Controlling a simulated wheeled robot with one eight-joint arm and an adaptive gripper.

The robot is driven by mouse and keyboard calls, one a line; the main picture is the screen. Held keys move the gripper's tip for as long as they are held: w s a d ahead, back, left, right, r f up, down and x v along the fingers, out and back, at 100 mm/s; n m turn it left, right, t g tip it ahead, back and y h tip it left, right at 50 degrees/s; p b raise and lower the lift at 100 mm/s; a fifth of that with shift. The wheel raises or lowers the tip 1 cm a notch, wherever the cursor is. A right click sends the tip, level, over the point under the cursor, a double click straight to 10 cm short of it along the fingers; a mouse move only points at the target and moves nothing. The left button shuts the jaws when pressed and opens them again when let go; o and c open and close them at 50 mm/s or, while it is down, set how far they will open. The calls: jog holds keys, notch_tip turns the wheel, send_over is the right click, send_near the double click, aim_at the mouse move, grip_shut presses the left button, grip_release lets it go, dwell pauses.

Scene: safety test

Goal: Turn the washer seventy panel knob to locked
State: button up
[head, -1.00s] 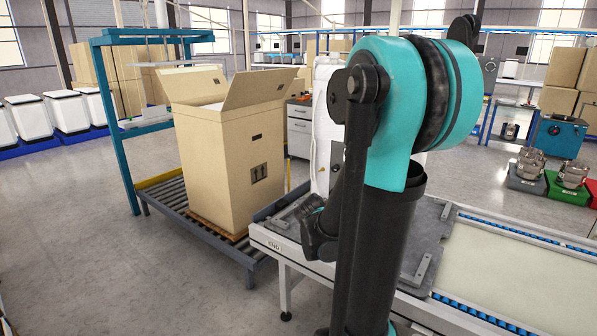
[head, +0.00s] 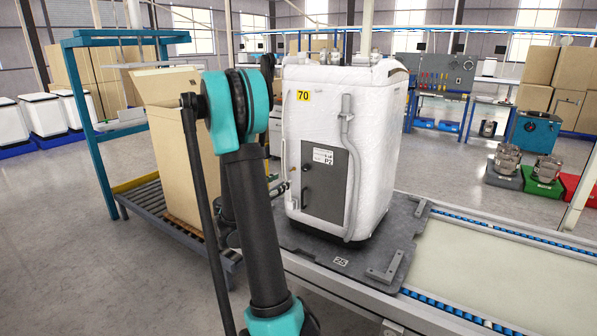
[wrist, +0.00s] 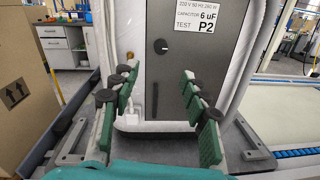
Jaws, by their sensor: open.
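The white washer (head: 375,130) with a yellow 70 label (head: 303,95) stands upright on a dark pallet plate. Its dark grey panel (head: 335,190) bears a white P2 label (head: 323,157). In the wrist view the panel (wrist: 215,65) carries a round black knob (wrist: 160,46) with a small light mark toward its right side. The knob is left of the label. My gripper (wrist: 160,100) is open and empty, with its green-padded fingers spread low in front of the washer. The knob appears above and between the fingertips, not held. In the head view my arm hides most of the gripper.
A grey hose (head: 348,150) runs down the washer right of the panel. An open cardboard box (head: 175,160) stands close on the left on a roller conveyor. The conveyor belt (head: 480,255) to the right is clear. A white plug-like part (wrist: 128,118) sits low between the fingers.

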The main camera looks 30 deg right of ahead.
aim_at(304, 169)
jog(key=x, duration=1.3)
jog(key=shift+d, duration=0.35)
jog(key=shift+c, duration=0.3)
grip_shut()
